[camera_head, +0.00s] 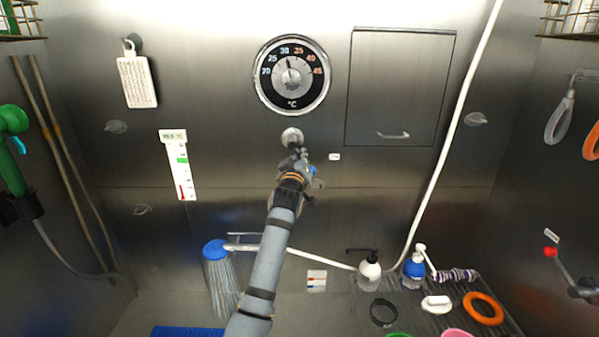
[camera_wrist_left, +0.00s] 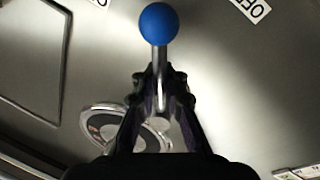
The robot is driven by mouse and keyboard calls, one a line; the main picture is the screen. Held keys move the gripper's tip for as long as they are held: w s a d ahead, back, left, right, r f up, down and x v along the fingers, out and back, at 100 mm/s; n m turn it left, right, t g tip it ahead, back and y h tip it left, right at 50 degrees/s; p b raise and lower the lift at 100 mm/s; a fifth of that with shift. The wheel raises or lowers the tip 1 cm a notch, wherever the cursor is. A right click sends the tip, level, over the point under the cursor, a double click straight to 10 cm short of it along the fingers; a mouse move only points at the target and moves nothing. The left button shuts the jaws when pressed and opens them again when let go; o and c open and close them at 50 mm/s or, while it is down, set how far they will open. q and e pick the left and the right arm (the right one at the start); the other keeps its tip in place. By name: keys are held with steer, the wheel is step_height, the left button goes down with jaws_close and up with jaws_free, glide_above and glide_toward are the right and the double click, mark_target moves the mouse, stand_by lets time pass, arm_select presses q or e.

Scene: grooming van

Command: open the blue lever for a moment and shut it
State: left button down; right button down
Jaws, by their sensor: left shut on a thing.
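The blue lever (camera_wrist_left: 158,22) is a blue ball on a short metal rod. In the left wrist view the rod runs down between the fingers of my left gripper (camera_wrist_left: 160,85), which is shut on it just below the ball. In the head view my left gripper (camera_head: 301,165) is at the back wall under the round dial, and only a bit of blue (camera_head: 313,171) shows beside its fingers. The rest of the lever is hidden by the gripper. A label with "OF" readable (camera_wrist_left: 254,8) is on the wall near the ball. My right gripper is not in view.
A temperature dial (camera_head: 291,75) is above. A blue shower head (camera_head: 214,250) at lower left has pale, water-like streaks (camera_head: 222,285) beneath it. Pump bottles (camera_head: 369,270) and rings stand on a rack at lower right. A red-knobbed lever (camera_head: 550,252) is on the right wall.

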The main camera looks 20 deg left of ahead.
arm_select(q)
steer(key=shift+w+d+f+n+b, duration=0.1)
steer(key=shift+d+n+b, duration=0.1)
steer(key=shift+n+b, duration=0.45)
steer(key=shift+d+f+n+b, duration=0.1)
steer(key=shift+d+n+b, duration=0.05)
steer(key=shift+n+b, duration=0.45)
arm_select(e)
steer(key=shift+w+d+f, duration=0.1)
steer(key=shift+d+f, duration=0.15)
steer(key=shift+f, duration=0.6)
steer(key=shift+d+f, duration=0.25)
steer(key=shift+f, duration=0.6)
arm_select(q)
steer(key=c, duration=1.5)
jaws_free()
steer(key=shift+r, duration=0.25)
steer(key=shift+o, duration=0.4)
steer(key=shift+s+r, duration=0.15)
steer(key=shift+s, duration=0.05)
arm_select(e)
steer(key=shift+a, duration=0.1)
arm_select(q)
steer(key=s+d+f, duration=0.1)
steer(key=s, duration=0.6)
steer(key=shift+s, duration=0.2)
